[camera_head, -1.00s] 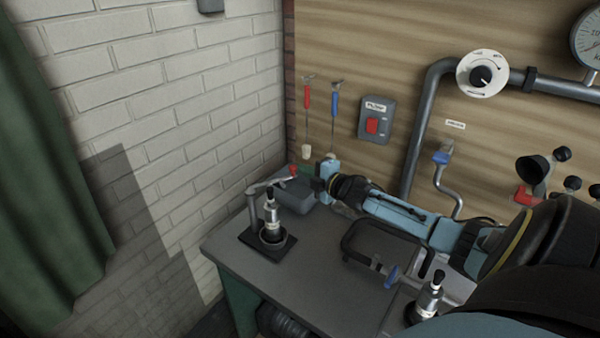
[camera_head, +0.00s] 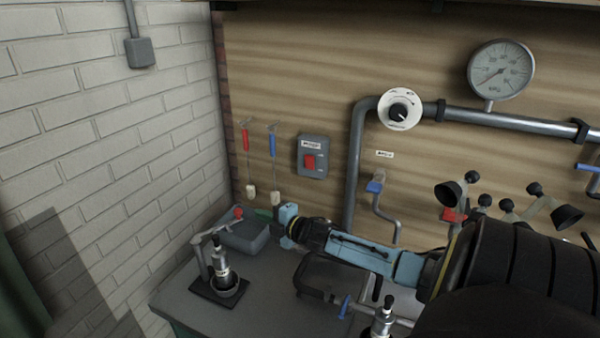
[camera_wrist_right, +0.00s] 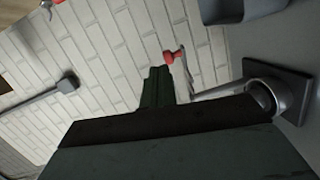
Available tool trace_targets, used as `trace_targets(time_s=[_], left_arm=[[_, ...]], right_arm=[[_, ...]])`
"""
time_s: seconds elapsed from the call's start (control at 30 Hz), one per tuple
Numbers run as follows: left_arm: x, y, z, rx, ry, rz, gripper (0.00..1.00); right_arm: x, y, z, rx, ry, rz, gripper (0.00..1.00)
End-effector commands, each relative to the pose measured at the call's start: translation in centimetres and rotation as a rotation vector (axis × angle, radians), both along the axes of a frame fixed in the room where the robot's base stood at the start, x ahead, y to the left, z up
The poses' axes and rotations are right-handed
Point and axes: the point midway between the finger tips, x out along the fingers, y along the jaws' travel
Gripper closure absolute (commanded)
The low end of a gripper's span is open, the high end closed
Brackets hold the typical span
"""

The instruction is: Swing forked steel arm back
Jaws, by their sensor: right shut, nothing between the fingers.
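A bent steel arm (camera_head: 213,230) with a red knob at its end stands on a post on a dark base plate (camera_head: 217,290), at the bench's left end. I cannot make out its fork. A steel and black bottle-like piece (camera_head: 222,268) stands upright in the ring on the same plate. My right gripper (camera_head: 281,221) is shut and empty, to the right of the knob and apart from it. In the right wrist view, the shut fingers (camera_wrist_right: 157,88) hide part of the scene; the red knob (camera_wrist_right: 173,57) and the ring (camera_wrist_right: 268,97) show beyond. My left gripper is not in view.
A grey bin (camera_head: 245,237) sits behind the steel arm, close to my gripper. A brick wall (camera_head: 90,130) bounds the left. A dark curved handle (camera_head: 305,275) lies in front of my arm.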

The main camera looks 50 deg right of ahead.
Motion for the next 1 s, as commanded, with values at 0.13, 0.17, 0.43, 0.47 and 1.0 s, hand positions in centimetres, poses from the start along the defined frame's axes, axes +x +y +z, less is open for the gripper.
trace_targets(time_s=[0.13, 0.17, 0.43, 0.47, 1.0], left_arm=[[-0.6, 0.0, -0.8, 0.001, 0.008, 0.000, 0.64], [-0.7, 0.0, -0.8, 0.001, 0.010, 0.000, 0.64], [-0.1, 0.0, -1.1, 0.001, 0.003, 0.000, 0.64], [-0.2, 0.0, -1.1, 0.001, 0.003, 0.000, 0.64], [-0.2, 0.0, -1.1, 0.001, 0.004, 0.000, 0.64]], right_arm=[[-2.6, -2.1, -0.1, -0.006, 0.006, 0.000, 1.00], [-3.1, -2.4, -0.1, -0.006, 0.006, 0.000, 1.00], [-6.2, -4.8, 0.5, -0.003, 0.005, 0.001, 1.00], [-6.4, -5.0, 0.5, -0.003, 0.004, 0.001, 1.00], [-7.1, -5.5, 0.7, -0.002, 0.002, 0.001, 1.00]])
